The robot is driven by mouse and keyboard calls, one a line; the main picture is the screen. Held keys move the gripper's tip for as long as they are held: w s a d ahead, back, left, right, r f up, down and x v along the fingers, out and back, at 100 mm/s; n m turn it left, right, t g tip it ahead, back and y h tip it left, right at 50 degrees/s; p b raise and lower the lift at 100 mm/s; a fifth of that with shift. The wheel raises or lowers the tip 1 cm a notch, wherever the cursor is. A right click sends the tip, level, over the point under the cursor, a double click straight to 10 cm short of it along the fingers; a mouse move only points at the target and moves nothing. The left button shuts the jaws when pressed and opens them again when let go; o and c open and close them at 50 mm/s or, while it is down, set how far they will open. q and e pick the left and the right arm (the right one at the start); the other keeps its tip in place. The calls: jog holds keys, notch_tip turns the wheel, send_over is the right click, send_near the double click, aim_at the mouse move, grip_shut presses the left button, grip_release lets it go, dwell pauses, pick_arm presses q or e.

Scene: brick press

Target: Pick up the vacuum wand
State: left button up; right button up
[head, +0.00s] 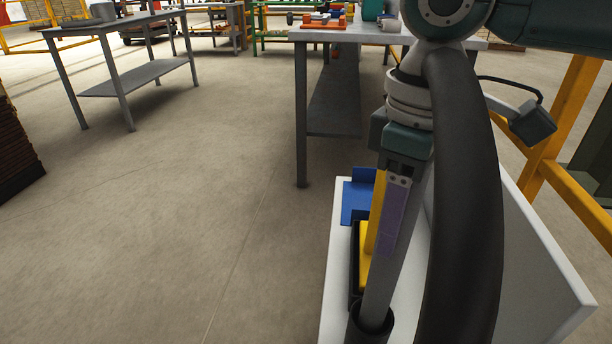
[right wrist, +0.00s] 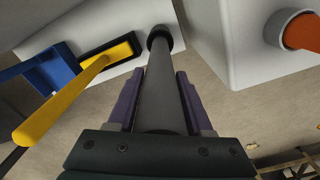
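The vacuum wand (head: 383,285) is a straight grey tube. It stands slightly tilted, its lower end in a black ring holder (head: 370,323) at the white stand. In the right wrist view the wand (right wrist: 160,85) runs away from me to the black ring (right wrist: 159,37). My right gripper (head: 393,215) is over the wand's upper part. Its purple fingers (right wrist: 157,95) lie along both sides of the tube, very close to it. Whether they press on it I cannot tell. My left gripper is not in view.
A thick black hose (head: 468,200) curves down just right of the gripper. A yellow-handled tool (right wrist: 75,88) and a blue bracket (head: 356,195) are beside the wand on the white stand (head: 336,280). A grey table (head: 302,120) stands behind.

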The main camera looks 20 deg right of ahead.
grip_shut()
jog(key=shift+r, duration=0.15)
